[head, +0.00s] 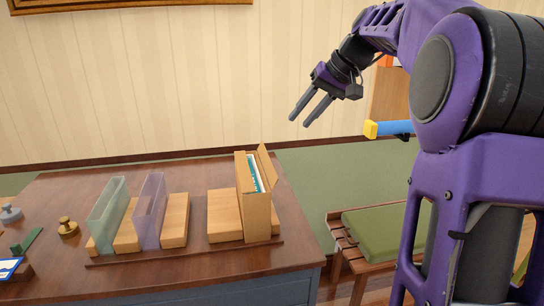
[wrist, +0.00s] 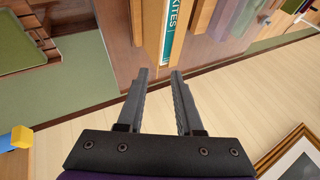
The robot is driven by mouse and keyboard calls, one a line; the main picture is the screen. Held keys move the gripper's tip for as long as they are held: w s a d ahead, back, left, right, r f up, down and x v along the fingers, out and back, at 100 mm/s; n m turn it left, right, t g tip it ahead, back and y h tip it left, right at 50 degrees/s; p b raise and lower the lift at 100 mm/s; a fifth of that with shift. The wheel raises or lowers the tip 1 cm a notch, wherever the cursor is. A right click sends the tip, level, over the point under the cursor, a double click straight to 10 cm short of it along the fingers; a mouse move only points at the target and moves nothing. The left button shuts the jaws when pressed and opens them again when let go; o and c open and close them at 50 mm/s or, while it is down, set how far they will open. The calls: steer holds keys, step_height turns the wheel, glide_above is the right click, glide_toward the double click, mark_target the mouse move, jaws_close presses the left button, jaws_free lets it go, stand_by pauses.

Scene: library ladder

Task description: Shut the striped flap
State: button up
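A tall wooden box (head: 257,213) stands at the right end of the rack on the desk. A teal and white item stands inside it, and its lettering "KITES" shows in the wrist view (wrist: 172,22). A plain-looking wooden flap (head: 267,165) sticks up, tilted, at the box's right side; I cannot make out stripes on it. My gripper (head: 307,113) is in the air above and right of the box in the picture, apart from it. Its two fingers (wrist: 160,72) are spread and hold nothing.
A green clear holder (head: 107,217) and a purple clear holder (head: 150,212) stand left of the box among wooden blocks. Brass and grey knobbed weights sit at the desk's left. A green-cushioned seat (head: 377,230) stands right of the desk (head: 190,276).

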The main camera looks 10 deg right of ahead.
mark_target(266, 162)
steer(key=b+x, duration=0.2)
steer(key=x, duration=1.3)
steer(key=shift+c, duration=0.3)
jaws_close()
stand_by(0.5)
